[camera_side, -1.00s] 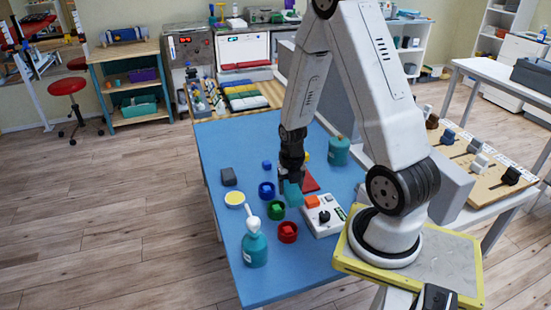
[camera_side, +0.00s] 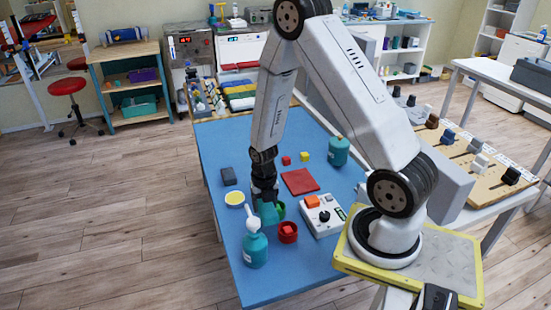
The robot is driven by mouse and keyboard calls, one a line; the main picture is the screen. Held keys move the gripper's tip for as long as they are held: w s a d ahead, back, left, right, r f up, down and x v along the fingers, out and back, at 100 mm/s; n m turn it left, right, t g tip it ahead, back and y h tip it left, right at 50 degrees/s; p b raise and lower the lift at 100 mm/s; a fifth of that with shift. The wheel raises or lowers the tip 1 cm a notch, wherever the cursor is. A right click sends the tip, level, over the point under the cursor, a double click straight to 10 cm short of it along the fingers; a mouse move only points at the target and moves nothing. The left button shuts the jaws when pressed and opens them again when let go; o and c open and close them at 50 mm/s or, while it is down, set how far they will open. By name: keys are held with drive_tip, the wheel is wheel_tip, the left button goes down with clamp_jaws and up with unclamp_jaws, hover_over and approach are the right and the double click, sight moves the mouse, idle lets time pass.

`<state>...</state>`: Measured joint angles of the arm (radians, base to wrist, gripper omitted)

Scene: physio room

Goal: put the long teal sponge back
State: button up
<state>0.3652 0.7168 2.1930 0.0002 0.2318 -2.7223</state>
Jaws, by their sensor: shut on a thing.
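My gripper (camera_side: 266,196) is shut on the teal sponge (camera_side: 268,213) and holds it over the blue table, among the small round bowls. The sponge overlaps the green bowl (camera_side: 281,207) in the picture, and its height above the table is hard to tell. It shows just behind the white pump head of a teal bottle (camera_side: 255,250). Part of the sponge is hidden by the gripper and the pump head.
A red bowl (camera_side: 288,239), yellow-topped dish (camera_side: 235,206) and grey block (camera_side: 229,176) are close by. A white device (camera_side: 323,221), red mat (camera_side: 301,181) and teal jar (camera_side: 339,151) lie rightward. Coloured pads (camera_side: 243,95) lie behind. The table's left front is clear.

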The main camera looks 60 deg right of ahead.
sight(244, 227)
drive_tip(key=shift+w+a+f, duration=0.7)
drive_tip(key=shift+w+a, duration=0.2)
drive_tip(key=shift+w, duration=0.05)
drive_tip(key=shift+w+a+f, duration=0.95)
drive_tip(key=shift+w+a, duration=0.1)
drive_tip(key=shift+a, duration=0.05)
drive_tip(key=shift+w+a+f, duration=0.3)
drive_tip(key=shift+f, duration=0.15)
drive_tip(key=shift+f, duration=0.1)
drive_tip(key=o, duration=1.2)
drive_tip(key=shift+r, duration=6.15)
